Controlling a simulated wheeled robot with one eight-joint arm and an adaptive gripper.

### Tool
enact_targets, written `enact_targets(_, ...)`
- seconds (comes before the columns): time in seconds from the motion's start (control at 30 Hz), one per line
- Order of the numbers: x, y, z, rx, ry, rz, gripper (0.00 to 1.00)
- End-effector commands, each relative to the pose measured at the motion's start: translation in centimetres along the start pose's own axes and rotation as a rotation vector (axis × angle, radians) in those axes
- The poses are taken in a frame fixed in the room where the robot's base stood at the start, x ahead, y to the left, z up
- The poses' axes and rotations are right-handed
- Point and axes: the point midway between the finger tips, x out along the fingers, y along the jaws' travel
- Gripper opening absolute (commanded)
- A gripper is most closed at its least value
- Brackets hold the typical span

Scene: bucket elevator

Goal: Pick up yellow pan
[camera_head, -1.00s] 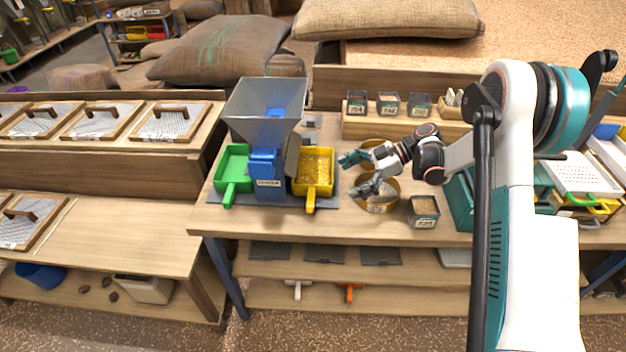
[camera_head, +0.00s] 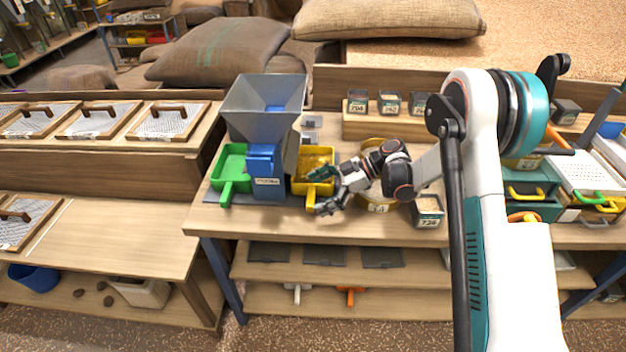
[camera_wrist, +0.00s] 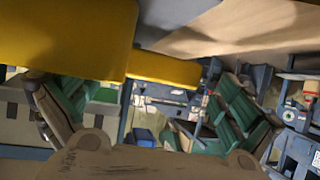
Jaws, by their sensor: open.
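The yellow pan (camera_head: 313,158) sits on the bench at the right side of the blue hopper machine, with grainy golden material in it. Its handle (camera_head: 311,196) points toward the bench's front edge. My gripper (camera_head: 319,192) is open and empty, just right of the handle, with its fingers spread beside it. In the wrist view the pan (camera_wrist: 65,40) fills the upper left. Its handle (camera_wrist: 165,69) reaches across above the gap between the green-padded fingers of my gripper (camera_wrist: 155,105). I cannot tell whether a finger touches the handle.
The blue machine with a grey hopper (camera_head: 265,105) stands left of the pan, with a green pan (camera_head: 230,165) beyond it. A yellow round container (camera_head: 378,204) is partly hidden under my arm. A small labelled box (camera_head: 427,210) stands right of it. The bench front is clear.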

Motion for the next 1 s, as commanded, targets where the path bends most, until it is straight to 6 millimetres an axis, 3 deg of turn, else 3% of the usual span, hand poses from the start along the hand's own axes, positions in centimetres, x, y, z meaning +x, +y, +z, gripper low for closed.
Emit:
enact_targets(0.1,-0.1,0.0,-0.1,0.0,0.0,0.0,1.0)
enact_targets(0.13,-0.1,0.0,-0.1,0.0,0.0,0.0,0.95)
enact_targets(0.4,-0.1,0.0,-0.1,0.0,0.0,0.0,0.34)
enact_targets(0.77,-0.1,0.1,-0.2,-0.001,0.0,0.0,0.34)
enact_targets(1.0,0.1,0.3,-1.4,0.0,0.001,0.001,0.34)
